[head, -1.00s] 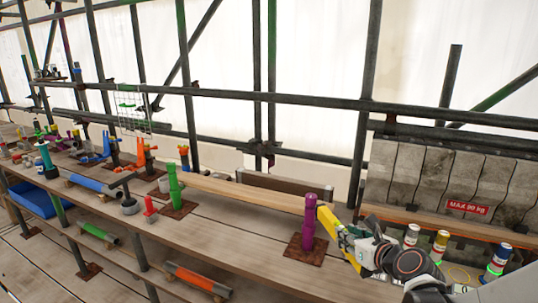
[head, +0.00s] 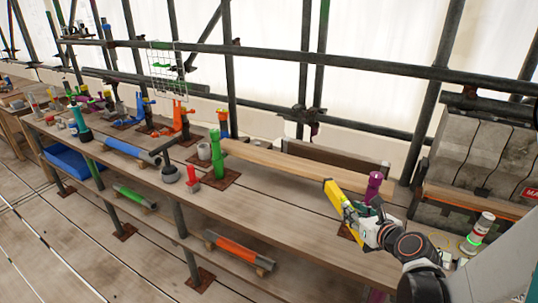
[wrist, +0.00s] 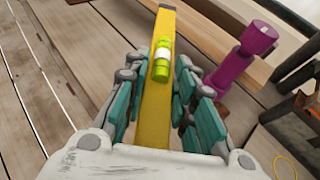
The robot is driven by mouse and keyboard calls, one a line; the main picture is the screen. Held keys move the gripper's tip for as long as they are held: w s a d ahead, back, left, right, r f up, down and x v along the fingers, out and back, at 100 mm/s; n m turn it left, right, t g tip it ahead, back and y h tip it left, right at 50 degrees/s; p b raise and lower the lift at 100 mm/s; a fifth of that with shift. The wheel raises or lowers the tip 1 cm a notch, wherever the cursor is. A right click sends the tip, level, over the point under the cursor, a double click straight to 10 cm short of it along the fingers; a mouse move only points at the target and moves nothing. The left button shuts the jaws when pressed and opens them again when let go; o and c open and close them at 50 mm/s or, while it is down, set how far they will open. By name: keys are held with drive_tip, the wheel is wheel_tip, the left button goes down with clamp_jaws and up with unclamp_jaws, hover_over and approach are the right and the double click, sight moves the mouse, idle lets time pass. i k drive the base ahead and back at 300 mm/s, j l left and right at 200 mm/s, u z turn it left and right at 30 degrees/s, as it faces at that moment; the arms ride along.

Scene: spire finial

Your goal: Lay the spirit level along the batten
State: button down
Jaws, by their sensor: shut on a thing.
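The yellow spirit level (head: 332,194) is held in my gripper (head: 352,214) above the near side of the bench, to the left of the purple post. In the wrist view the level (wrist: 158,105) runs away from me between the teal finger pads of my gripper (wrist: 160,110), its green vial facing up. The wooden batten (head: 290,163) lies along the back of the bench, between the green post (head: 216,158) and the purple post (head: 374,186). It also shows in the wrist view (wrist: 200,48), beyond the level. The level is apart from the batten, at an angle to it.
A can with a green band (head: 477,236) stands at the right. Scaffold tubes run behind the bench. The front middle of the bench top is clear.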

sight(281, 159)
drive_tip(key=i+j+u, duration=0.2)
drive_tip(key=i+j, duration=0.65)
drive_tip(key=i, duration=0.1)
